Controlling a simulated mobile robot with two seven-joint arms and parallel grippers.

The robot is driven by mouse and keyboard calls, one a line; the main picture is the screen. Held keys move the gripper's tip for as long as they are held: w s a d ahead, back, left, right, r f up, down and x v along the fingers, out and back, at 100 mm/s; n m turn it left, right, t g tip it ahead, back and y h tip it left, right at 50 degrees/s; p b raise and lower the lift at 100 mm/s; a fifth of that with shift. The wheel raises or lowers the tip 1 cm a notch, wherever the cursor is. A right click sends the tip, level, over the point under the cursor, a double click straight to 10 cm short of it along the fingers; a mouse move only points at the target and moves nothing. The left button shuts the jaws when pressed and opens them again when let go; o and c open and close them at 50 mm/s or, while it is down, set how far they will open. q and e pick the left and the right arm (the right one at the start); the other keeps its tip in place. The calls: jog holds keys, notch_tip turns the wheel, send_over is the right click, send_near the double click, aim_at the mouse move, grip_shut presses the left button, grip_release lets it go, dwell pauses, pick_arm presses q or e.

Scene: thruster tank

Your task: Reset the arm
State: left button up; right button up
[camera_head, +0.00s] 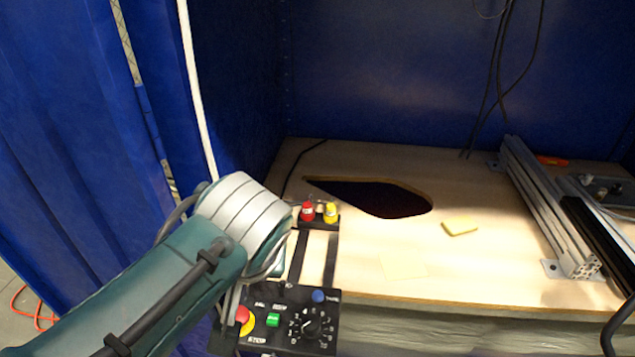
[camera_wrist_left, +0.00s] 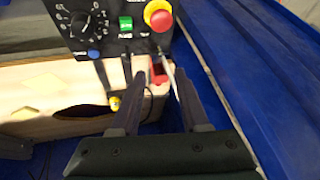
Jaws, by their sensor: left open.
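My left arm (camera_head: 180,285) comes in from the lower left in the head view, its wrist over the left edge of the wooden table (camera_head: 370,260). My left gripper (camera_wrist_left: 160,82) shows in the left wrist view with its two dark fingers apart. I see nothing clearly held between them. Beyond the fingertips is a black control box (camera_head: 315,345) with a red and yellow stop button (camera_wrist_left: 158,15), a green button (camera_wrist_left: 125,22) and a dial (camera_wrist_left: 85,25). In the head view, my wrist hides the left gripper and part of the box. My right gripper is not in view.
A red button (camera_head: 307,210) and a yellow button (camera_head: 330,212) stand behind the box. Metal rails (camera_head: 545,205) stand at the right. Blue curtains (camera_head: 80,130) hang close at the left.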

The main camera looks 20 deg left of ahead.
pick_arm(q)
jog(key=s+d+r+m+h+p, duration=0.3)
jog(key=s+r+m+h+p, duration=0.35)
jog(key=s+r, duration=1.2)
notch_tip(320, 180, up, 36)
jog(key=y+p, duration=0.2)
jog(key=p, duration=3.7)
jog(key=shift+s+g, duration=0.15)
jog(key=shift+g, duration=0.15)
jog(key=shift+a, duration=0.1)
